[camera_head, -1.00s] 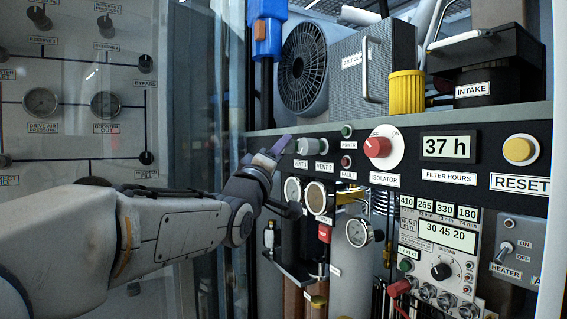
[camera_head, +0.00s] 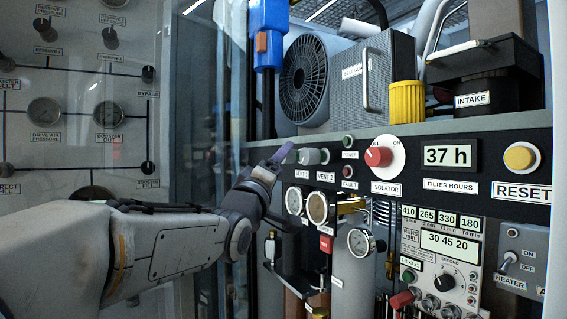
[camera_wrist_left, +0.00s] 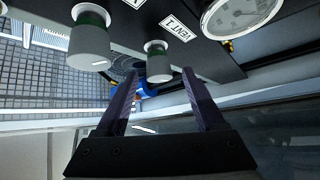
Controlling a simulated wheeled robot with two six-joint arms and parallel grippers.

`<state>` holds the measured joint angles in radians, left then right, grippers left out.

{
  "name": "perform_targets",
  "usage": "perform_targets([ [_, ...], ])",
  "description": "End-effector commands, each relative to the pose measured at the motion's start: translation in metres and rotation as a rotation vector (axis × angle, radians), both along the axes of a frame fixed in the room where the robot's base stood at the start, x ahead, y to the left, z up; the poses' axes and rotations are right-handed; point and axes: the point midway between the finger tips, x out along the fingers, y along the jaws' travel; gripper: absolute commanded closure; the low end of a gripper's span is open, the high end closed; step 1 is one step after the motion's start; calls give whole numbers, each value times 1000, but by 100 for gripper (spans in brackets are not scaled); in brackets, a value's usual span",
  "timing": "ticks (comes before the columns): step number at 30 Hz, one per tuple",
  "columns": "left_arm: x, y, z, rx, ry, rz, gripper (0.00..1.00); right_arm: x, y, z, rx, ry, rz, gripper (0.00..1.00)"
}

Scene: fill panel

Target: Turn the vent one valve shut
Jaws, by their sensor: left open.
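The vent one valve is a pale grey round knob (camera_wrist_left: 157,62) with a green collar, beside its "VENT 1" label (camera_wrist_left: 180,27) in the left wrist view. My left gripper (camera_wrist_left: 161,76) is open, with its two dark purple fingers pointing at this knob. The knob appears between the fingertips; I cannot tell whether they touch it. The similar vent two knob (camera_wrist_left: 90,42) is to the left, outside the fingers. In the head view my left gripper (camera_head: 282,154) is at the panel's left end and hides the vent one knob; the vent two knob (camera_head: 309,156) shows just right of it.
Gauges (camera_head: 317,203) sit below the valves, and one gauge (camera_wrist_left: 240,14) is close to the right finger in the wrist view. The red isolator knob (camera_head: 378,156) is farther right. A glass pane (camera_head: 190,120) stands left of my arm.

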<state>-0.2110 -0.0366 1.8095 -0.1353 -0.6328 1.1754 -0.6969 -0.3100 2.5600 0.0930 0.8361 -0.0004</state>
Motion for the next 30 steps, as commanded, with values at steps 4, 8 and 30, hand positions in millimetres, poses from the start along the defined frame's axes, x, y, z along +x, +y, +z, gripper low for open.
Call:
perform_targets([
  [4, -23, 8, -13, 0, -1, 1, 29, 0, 0, -10, 0, 0, 0, 50],
  [8, -47, 15, -24, 1, -2, 1, 29, 0, 0, -16, 0, 0, 0, 50],
  [30, -82, 24, -47, 14, 19, 3, 30, 0, 0, -22, 0, 0, 0, 50],
])
